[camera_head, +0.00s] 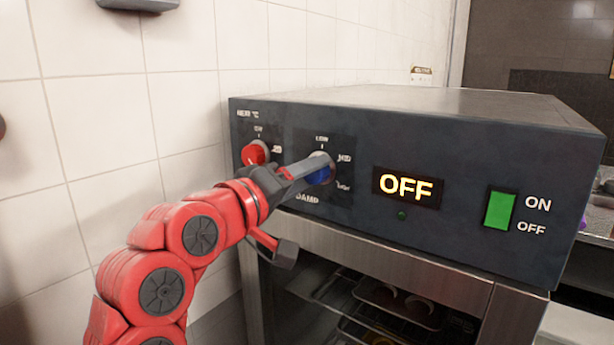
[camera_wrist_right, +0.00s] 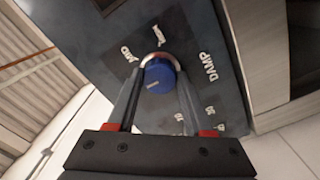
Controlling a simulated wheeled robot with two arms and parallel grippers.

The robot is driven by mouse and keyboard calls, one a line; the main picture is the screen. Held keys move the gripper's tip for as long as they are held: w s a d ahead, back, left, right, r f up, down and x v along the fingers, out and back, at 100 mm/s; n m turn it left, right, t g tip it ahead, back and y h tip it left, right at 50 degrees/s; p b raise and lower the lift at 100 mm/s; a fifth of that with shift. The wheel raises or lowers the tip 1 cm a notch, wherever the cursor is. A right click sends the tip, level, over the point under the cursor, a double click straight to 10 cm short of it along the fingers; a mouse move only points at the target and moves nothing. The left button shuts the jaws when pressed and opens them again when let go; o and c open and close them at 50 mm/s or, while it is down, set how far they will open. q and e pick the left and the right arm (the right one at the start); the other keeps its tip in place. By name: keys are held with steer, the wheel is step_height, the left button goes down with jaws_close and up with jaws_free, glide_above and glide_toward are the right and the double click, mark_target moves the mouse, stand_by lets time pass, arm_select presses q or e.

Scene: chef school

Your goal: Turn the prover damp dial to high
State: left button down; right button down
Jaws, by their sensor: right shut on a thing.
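The blue damp dial (camera_head: 320,175) is on the dark front panel of the prover (camera_head: 450,205). Around it are the labels LOW above, MID to the right and HIGH at lower right, with DAMP below. My right gripper (camera_head: 312,170) is shut on the dial, its grey fingers partly covering it. In the right wrist view, the blue dial (camera_wrist_right: 160,76) sits between the fingertips of the right gripper (camera_wrist_right: 159,84). A short white mark shows on its face, but I cannot tell clearly which label it points at. My left gripper is not in view.
A red heat dial (camera_head: 255,152) is left of the damp dial, close to my right gripper. The display (camera_head: 407,187) reads OFF, and a green switch (camera_head: 500,210) is further right. Trays (camera_head: 400,303) sit on racks below. White tiled wall stands behind and left.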

steer(key=m+b, duration=0.1)
steer(key=m, duration=0.1)
steer(key=shift+f+m, duration=0.15)
steer(key=shift+m, duration=0.25)
steer(key=m+b, duration=0.1)
steer(key=m, duration=0.1)
steer(key=shift+m+b, duration=0.3)
steer(key=m+b, duration=0.2)
steer(key=m, duration=0.4)
steer(key=m+b, duration=0.3)
steer(key=m, duration=0.9)
steer(key=shift+r, duration=0.2)
steer(key=shift+c, duration=1.4)
jaws_free()
